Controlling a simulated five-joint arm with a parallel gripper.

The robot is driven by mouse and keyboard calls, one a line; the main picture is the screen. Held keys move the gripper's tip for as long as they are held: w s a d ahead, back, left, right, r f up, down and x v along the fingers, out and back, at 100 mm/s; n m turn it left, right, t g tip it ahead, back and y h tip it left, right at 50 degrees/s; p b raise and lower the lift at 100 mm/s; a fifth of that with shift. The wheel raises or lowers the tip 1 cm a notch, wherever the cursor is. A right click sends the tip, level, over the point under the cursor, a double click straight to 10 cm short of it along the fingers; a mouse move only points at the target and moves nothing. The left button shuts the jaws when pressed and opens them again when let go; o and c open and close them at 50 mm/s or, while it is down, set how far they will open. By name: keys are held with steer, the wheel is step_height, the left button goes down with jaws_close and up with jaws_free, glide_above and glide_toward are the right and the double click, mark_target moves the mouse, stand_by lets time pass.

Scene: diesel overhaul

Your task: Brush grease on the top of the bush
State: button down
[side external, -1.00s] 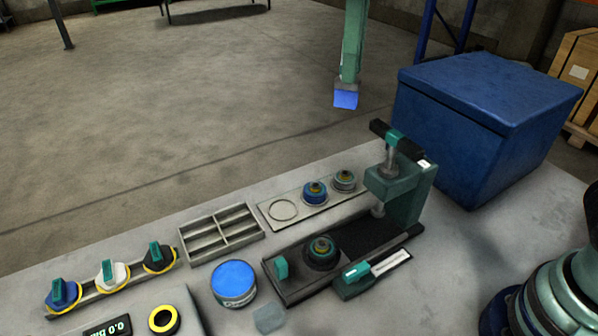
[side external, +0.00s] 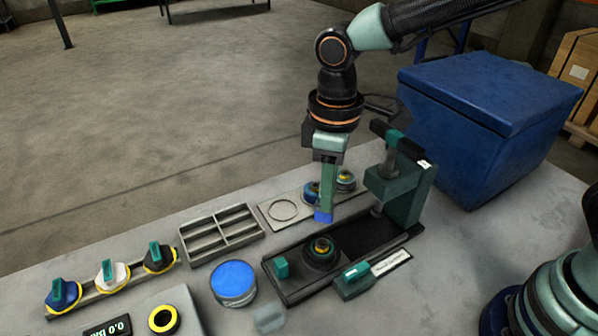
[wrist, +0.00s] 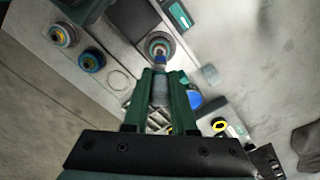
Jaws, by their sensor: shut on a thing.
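My gripper (side external: 327,185) is shut on a brush with a blue tip (side external: 323,216), pointing down. In the wrist view the brush's grey body (wrist: 160,92) lies between my green fingers, its blue tip toward the bush. The bush (side external: 321,247), ringed in dark, yellowish and teal tones, sits on a dark round seat in the fixture. It also shows in the wrist view (wrist: 158,44). In the side view the brush tip is above and behind the bush, apart from it. A tin of blue grease (side external: 234,280) stands left of the fixture.
The green press (side external: 408,190) stands close right of my gripper. A plate (side external: 268,212) with two small round parts lies behind the fixture, partly hidden by my gripper. A grey divided tray (side external: 222,233) is left. A large blue box (side external: 480,115) stands right rear.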

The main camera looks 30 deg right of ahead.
mark_target(329, 223)
steer(key=shift+f, duration=2.6)
steer(key=shift+f, duration=0.6)
steer(key=shift+s, duration=0.2)
steer(key=shift+s, duration=0.3)
steer(key=shift+w, duration=0.15)
steer(key=shift+w, duration=0.8)
steer(key=shift+s, duration=0.15)
steer(key=shift+s+f, duration=0.1)
steer(key=shift+s, duration=0.75)
